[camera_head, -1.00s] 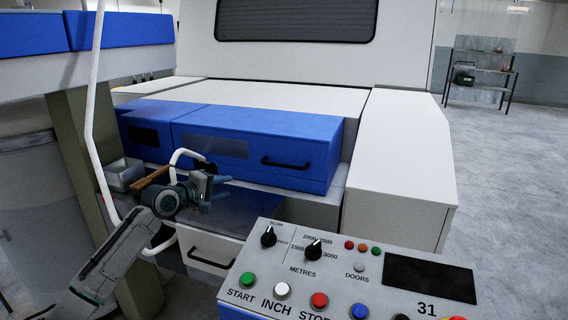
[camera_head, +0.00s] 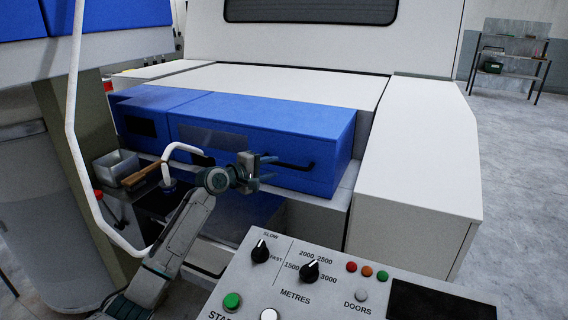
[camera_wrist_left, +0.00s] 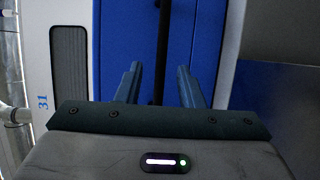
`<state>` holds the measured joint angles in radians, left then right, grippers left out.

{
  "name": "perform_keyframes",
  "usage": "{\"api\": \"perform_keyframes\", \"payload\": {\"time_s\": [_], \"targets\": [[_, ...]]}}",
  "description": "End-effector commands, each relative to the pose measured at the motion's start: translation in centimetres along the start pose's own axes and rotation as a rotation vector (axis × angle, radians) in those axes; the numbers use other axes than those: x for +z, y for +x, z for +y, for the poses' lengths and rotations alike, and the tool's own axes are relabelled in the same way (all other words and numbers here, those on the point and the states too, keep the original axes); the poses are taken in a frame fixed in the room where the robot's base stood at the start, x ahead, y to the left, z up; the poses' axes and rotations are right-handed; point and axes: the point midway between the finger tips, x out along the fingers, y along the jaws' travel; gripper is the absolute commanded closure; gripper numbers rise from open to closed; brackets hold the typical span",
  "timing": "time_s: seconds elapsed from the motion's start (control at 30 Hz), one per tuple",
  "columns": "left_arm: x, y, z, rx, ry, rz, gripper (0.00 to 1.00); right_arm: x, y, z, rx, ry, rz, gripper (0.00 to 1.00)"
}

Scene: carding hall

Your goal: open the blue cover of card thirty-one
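The blue cover (camera_head: 300,122) is a long blue box front on the white machine, and it looks shut. A black bar handle (camera_head: 297,166) sits on its front face, towards the right end. My left gripper (camera_head: 268,171) is just in front of that face, at the left end of the handle. In the left wrist view the gripper (camera_wrist_left: 158,72) has its two fingers apart. The dark handle (camera_wrist_left: 162,40) runs between them against the blue cover (camera_wrist_left: 124,35). Whether a finger touches the handle I cannot tell. My right gripper is not in view.
A control panel (camera_head: 330,285) with knobs and buttons stands in front, below the cover. A white curved rail (camera_head: 72,110) and a post are at left. A metal tray (camera_head: 113,163) with a wooden-handled brush (camera_head: 141,174) lies left of my arm.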

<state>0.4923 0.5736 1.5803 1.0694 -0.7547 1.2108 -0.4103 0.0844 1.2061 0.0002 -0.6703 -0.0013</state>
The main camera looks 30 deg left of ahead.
Motion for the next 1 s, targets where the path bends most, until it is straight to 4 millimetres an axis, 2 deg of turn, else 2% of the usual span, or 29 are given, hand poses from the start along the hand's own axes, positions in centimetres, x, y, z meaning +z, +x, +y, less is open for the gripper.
{"api": "perform_keyframes", "payload": {"time_s": [0.1,0.3,0.43,0.7,0.9,1.0], "targets": [[0.1,2.4,0.2,0.002,-0.007,-0.002,0.66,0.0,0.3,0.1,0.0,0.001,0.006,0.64],[0.0,5.0,0.1,0.0,-0.002,0.0,0.66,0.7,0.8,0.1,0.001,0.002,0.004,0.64],[0.0,5.7,0.1,0.0,-0.001,0.0,0.66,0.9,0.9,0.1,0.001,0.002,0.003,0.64],[0.0,5.8,0.0,0.0,0.0,0.0,0.66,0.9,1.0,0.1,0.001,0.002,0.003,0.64],[0.0,5.8,0.0,0.0,0.0,0.0,1.0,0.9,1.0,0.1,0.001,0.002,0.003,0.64],[0.0,5.8,0.0,0.0,0.0,0.0,1.0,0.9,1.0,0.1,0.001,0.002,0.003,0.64]]}}
